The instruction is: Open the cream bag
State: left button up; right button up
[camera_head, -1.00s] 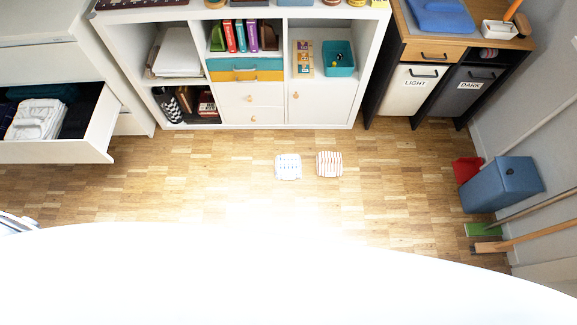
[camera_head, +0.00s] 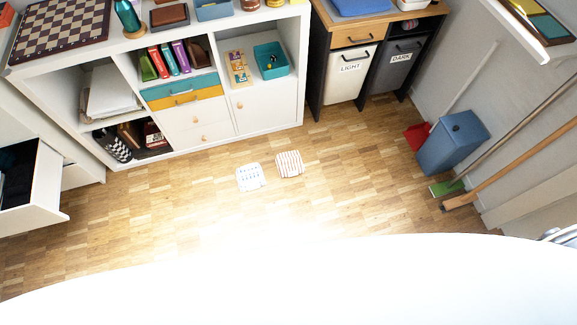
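The cream bag (camera_head: 346,75) is the cream laundry front marked LIGHT, with a black handle, in the dark-framed cabinet at the top right of the head view. It looks closed, its front flush beside the grey bag (camera_head: 393,72) marked DARK. Both stand well away from me across the floor.
Two small folded cloths, one blue-patterned (camera_head: 249,177) and one red-striped (camera_head: 289,163), lie on the wooden floor. A white shelf (camera_head: 222,130) stands at the back. An open drawer (camera_head: 45,195) juts out at left. A blue bin (camera_head: 450,143) and brooms (camera_head: 520,172) line the right wall.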

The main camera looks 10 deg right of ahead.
aim_at(347, 67)
jog(key=i+l, duration=0.2)
jog(key=i, duration=0.25)
jog(key=i+l+u, duration=0.1)
jog(key=i+l, duration=0.15)
jog(key=i, duration=0.25)
jog(key=i+l, duration=0.25)
jog(key=i, duration=0.2)
